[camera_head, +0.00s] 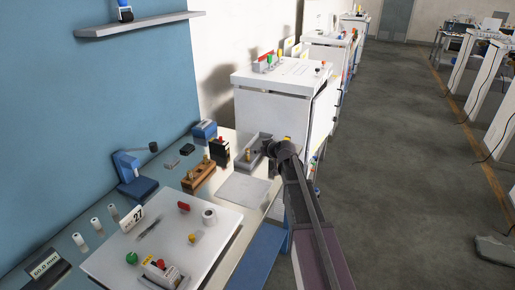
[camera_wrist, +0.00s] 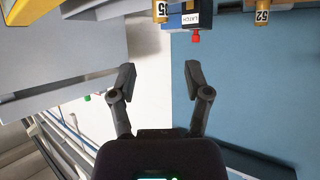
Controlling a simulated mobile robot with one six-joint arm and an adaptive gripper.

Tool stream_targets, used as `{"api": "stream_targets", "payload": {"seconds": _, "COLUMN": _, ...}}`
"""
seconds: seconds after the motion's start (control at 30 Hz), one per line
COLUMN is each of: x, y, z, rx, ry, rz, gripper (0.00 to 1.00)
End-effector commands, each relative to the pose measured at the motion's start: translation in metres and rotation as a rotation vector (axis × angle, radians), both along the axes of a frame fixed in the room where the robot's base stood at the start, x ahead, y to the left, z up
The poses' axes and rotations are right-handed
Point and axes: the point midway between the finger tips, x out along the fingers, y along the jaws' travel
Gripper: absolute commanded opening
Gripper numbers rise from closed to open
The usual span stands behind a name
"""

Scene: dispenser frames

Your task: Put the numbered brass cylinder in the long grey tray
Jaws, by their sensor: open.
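My gripper (camera_head: 283,148) is open beside the right end of the long grey tray (camera_head: 266,137), near the white cabinet. In the wrist view my gripper (camera_wrist: 159,72) shows two spread fingers with nothing between them. A brass cylinder (camera_wrist: 160,11) with a number like 85 is at the top edge, beside a grey shape that looks like the tray; whether it is inside is unclear. Another brass cylinder (camera_wrist: 262,13), marked like 52, is at the upper right. In the head view, brass pieces (camera_head: 206,158) stand on a wooden block (camera_head: 198,178).
A black and blue box with a red button (camera_wrist: 195,20) is between the two cylinders in the wrist view. A white board (camera_head: 165,215) with small parts lies at the front. A blue press (camera_head: 135,178) stands left. A white cabinet (camera_head: 290,110) rises behind my gripper.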

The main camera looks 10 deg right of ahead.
Motion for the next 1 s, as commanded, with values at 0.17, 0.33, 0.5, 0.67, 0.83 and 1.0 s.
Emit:
{"api": "stream_targets", "payload": {"seconds": 0.17, "x": -0.001, "y": 0.000, "z": 0.000, "rx": 0.000, "ry": 0.000, "rz": 0.000, "gripper": 0.63}}
{"api": "stream_targets", "payload": {"seconds": 0.33, "x": -0.001, "y": 0.000, "z": 0.000, "rx": 0.000, "ry": 0.000, "rz": 0.000, "gripper": 0.63}}
{"api": "stream_targets", "payload": {"seconds": 0.5, "x": -0.001, "y": 0.000, "z": 0.000, "rx": 0.000, "ry": 0.000, "rz": 0.000, "gripper": 0.63}}
{"api": "stream_targets", "payload": {"seconds": 0.67, "x": -0.004, "y": 0.001, "z": -0.001, "rx": 0.001, "ry": 0.008, "rz": 0.003, "gripper": 0.63}}
{"api": "stream_targets", "payload": {"seconds": 0.83, "x": -0.029, "y": 0.014, "z": -0.012, "rx": 0.004, "ry": 0.080, "rz": 0.022, "gripper": 0.63}}
{"api": "stream_targets", "payload": {"seconds": 1.0, "x": -0.091, "y": 0.037, "z": -0.037, "rx": 0.001, "ry": 0.270, "rz": 0.044, "gripper": 0.63}}
